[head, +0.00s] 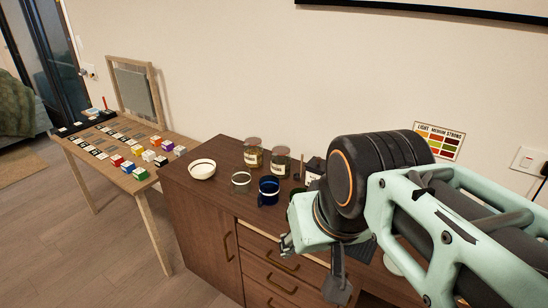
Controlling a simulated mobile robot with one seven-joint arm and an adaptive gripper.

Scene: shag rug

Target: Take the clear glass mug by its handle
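The clear glass mug (241,183) stands upright on the brown wooden cabinet, near its front edge. It is between a white bowl (202,169) and a dark blue mug (269,191). I cannot make out its handle at this size. My gripper (337,285) is to the right of the mugs and clearly apart from them, pointing down in front of the cabinet. My arm hides much of it, and one dark finger pad shows at its lower end. I cannot tell how wide it is open.
Two lidded glass jars (253,153) (280,162) stand behind the mugs. A dark canister (315,171) is farther right, partly behind my arm. The cabinet (197,206) has drawers with protruding handles. A light wooden table (146,184) with small coloured boxes stands left.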

